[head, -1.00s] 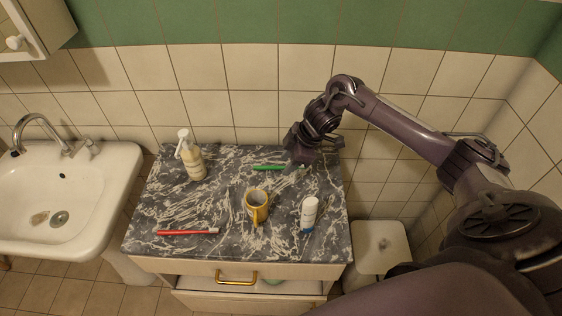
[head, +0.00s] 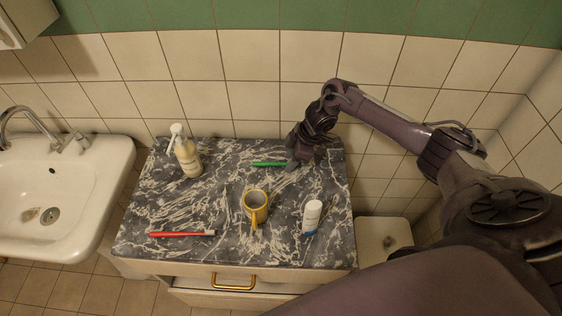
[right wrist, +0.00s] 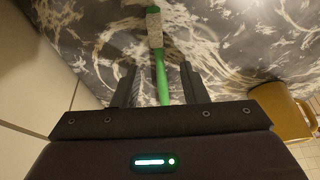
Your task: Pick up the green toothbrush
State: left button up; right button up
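The green toothbrush (head: 269,164) lies on the dark marbled top of the cabinet (head: 215,205), near its back edge. In the head view its right end is hidden by my right gripper (head: 293,162), which points down at the countertop. In the right wrist view the green toothbrush (right wrist: 161,78) runs between the two fingers of my right gripper (right wrist: 160,66), with its pale bristles past the fingertips. The fingers are apart, with a gap on each side of the handle. My left gripper is not in view.
A yellow mug (head: 255,206), a white tube (head: 312,217), a red toothbrush (head: 182,234) and a pump bottle (head: 186,155) stand or lie on the countertop. The tiled wall (head: 235,105) is close behind. A sink (head: 60,190) is at left.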

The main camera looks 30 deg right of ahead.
grip_shut()
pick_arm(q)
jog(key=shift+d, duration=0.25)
